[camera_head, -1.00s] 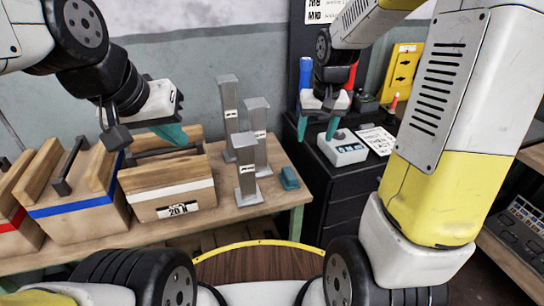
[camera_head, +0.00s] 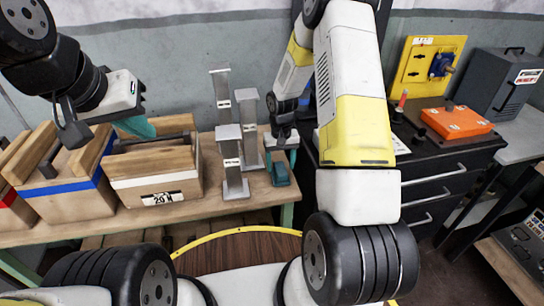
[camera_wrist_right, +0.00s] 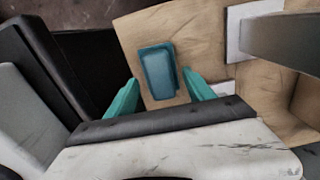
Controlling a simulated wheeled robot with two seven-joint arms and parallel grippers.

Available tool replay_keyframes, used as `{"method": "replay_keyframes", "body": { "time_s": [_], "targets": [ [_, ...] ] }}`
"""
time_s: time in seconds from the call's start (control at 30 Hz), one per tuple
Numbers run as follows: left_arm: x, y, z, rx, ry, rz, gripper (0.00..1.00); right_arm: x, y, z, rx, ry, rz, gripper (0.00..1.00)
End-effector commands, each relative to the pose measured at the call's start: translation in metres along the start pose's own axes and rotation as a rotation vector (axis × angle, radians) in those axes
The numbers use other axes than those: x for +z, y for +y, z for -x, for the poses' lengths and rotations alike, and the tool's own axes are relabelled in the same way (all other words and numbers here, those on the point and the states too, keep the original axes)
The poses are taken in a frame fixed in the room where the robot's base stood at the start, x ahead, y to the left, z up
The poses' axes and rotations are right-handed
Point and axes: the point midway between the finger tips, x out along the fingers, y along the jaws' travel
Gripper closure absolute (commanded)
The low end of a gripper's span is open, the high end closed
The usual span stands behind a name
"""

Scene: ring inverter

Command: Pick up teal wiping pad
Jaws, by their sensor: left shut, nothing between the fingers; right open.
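The teal wiping pad (camera_head: 278,176) lies on the wooden bench near its right end, beside the grey metal posts. In the right wrist view the pad (camera_wrist_right: 158,72) lies flat on the wood, ahead of and between the two teal fingers. My right gripper (camera_wrist_right: 161,96) is open and empty; in the head view it (camera_head: 281,150) hangs just above the pad, partly covering it. I cannot tell the exact height of its fingers over the bench. My left gripper (camera_head: 137,127) is shut and empty, above the wooden boxes at left.
Grey posts (camera_head: 233,168) stand close to the left of the pad. A wooden box marked 20 N (camera_head: 154,188) sits further left. A black drawer cabinet (camera_head: 430,180) with an orange case (camera_head: 456,122) stands to the right, across a gap.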

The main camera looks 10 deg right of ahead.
Motion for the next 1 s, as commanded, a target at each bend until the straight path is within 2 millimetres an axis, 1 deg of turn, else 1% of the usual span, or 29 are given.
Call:
{"method": "replay_keyframes", "body": {
  "time_s": [0.03,0.13,0.23,0.43,0.47,0.5,0.57,0.7,0.77,1.0],
  "targets": [
    [0.0,0.0,0.0,0.0,0.0,0.0,1.0,0.0,0.0,-0.009,0.0,-0.003,0.0,0.38],
    [0.0,0.0,0.0,0.0,0.0,0.0,1.0,0.0,0.0,-0.02,0.001,-0.002,0.001,0.38],
    [0.0,0.0,0.0,0.0,0.0,0.0,1.0,-0.001,0.0,-0.025,0.0,0.001,0.0,0.38],
    [0.0,0.0,0.0,0.0,0.0,0.0,1.0,-0.001,0.0,-0.025,0.0,0.002,0.0,0.38],
    [0.0,0.0,0.0,0.0,0.0,0.0,1.0,-0.001,0.0,-0.025,0.0,0.002,0.0,0.42],
    [0.0,0.0,0.0,0.0,0.0,0.0,1.0,-0.001,0.0,-0.025,0.0,0.002,0.0,0.5],
    [0.0,0.0,0.0,0.0,0.0,0.0,1.0,-0.001,0.0,-0.025,0.0,0.002,0.0,0.62],
    [0.0,0.0,0.0,0.0,0.0,0.0,1.0,-0.001,0.0,-0.025,0.0,0.001,0.0,0.89],
    [0.0,0.0,0.0,0.0,0.0,0.0,1.0,-0.001,0.0,-0.025,0.0,0.001,0.0,1.0],
    [0.0,0.0,0.0,0.0,0.0,0.0,1.0,-0.001,0.0,-0.024,0.0,0.002,0.0,1.0]
  ]
}}
